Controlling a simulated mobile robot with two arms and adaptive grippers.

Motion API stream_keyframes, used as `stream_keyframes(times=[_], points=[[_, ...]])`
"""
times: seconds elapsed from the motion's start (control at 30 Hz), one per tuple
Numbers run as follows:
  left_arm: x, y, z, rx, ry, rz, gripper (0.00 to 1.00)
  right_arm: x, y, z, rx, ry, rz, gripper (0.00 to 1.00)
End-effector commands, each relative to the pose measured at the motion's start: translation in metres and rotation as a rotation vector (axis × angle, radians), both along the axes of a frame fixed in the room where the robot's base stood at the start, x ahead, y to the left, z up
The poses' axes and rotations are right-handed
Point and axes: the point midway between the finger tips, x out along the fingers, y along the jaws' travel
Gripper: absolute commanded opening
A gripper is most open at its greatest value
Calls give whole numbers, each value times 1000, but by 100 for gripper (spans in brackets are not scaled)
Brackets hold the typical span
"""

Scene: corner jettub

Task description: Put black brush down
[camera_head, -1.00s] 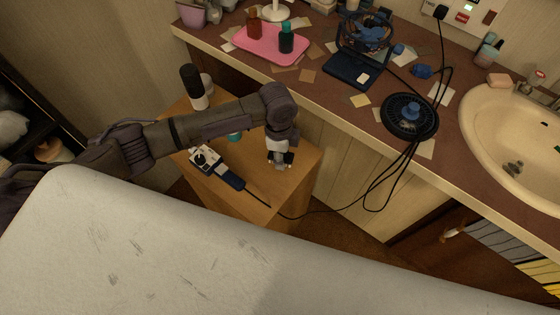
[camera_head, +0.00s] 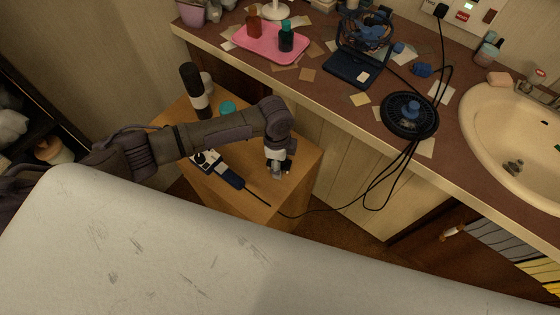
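My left gripper (camera_head: 277,172) points down over the right part of the small wooden cabinet (camera_head: 262,206). It is small and dim here, and I cannot tell whether its fingers are open or shut. A small dark piece shows beside its right side; I cannot tell whether this is the black brush or part of the gripper. No black brush can be made out for certain elsewhere. My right gripper is not in view.
On the cabinet are a dark blue corded device (camera_head: 228,177), a black-and-white bottle (camera_head: 192,84) and a teal-topped item (camera_head: 228,107). The counter (camera_head: 318,91) behind holds a pink tray (camera_head: 262,47) and a round black object (camera_head: 398,125). A pale surface (camera_head: 150,245) fills the front.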

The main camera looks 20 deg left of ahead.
Motion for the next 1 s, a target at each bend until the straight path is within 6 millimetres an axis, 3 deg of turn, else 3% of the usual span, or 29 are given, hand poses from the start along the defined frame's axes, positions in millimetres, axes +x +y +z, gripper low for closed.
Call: stream_keyframes(times=[0.37, 0.8, 1.0], points=[[1, 0, 10, 0, -2, 1, 62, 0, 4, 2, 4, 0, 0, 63], [3, 6, 97, -1, -4, 0, 62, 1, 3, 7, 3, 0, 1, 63], [3, 7, 119, 0, -1, 1, 62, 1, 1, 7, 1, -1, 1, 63]])
